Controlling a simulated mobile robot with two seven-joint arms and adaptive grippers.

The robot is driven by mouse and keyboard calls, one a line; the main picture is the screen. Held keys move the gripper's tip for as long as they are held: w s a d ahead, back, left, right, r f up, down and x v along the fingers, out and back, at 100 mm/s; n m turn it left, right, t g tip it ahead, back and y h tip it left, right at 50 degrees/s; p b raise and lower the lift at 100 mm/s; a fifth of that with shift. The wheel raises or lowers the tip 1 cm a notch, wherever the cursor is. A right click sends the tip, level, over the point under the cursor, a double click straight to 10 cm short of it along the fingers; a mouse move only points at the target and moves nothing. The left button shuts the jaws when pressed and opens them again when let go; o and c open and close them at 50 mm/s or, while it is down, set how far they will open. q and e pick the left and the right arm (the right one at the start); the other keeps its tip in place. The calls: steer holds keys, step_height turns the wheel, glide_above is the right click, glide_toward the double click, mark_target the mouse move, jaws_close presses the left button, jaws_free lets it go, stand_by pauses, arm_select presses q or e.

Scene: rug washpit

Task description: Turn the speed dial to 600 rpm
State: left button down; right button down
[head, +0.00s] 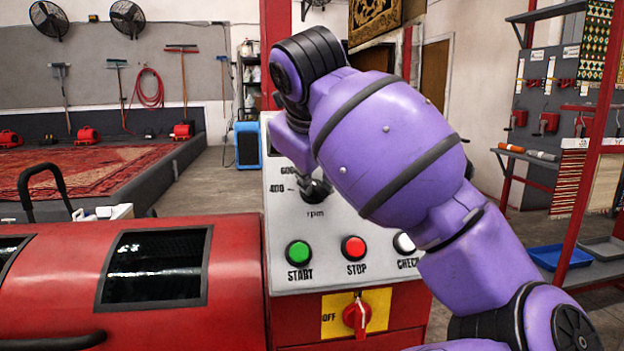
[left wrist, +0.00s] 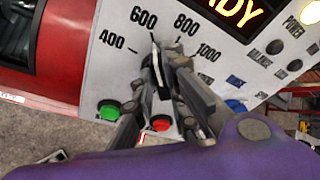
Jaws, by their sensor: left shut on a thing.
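The speed dial (head: 318,190) is a black knob on the light grey control panel (head: 280,222), above the word rpm. In the head view my left gripper (head: 312,182) is at the dial, and my purple arm hides much of the scale. In the left wrist view my left gripper (left wrist: 164,68) is shut on the dial (left wrist: 160,72). The scale there reads 400, 600, 800 and 1000. The dial's visible upper end points near 600; the fingers cover much of it, so the exact setting is hard to tell. My right gripper is not in view.
Below the dial are a green START button (head: 299,253), a red STOP button (head: 354,248) and a white CHECK button (head: 404,243). A red rotary switch (head: 357,316) on a yellow plate sits lower. The red machine body (head: 60,270) extends left. A lit display (left wrist: 232,14) is above the scale.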

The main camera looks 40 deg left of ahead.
arm_select(q)
steer(key=c, duration=1.8)
jaws_free()
steer(key=shift+o, duration=0.2)
steer(key=shift+r, duration=0.1)
steer(key=shift+s+d+r, duration=0.15)
steer(key=shift+s+r, duration=0.05)
steer(key=shift+r, duration=0.1)
steer(key=v, duration=1.1)
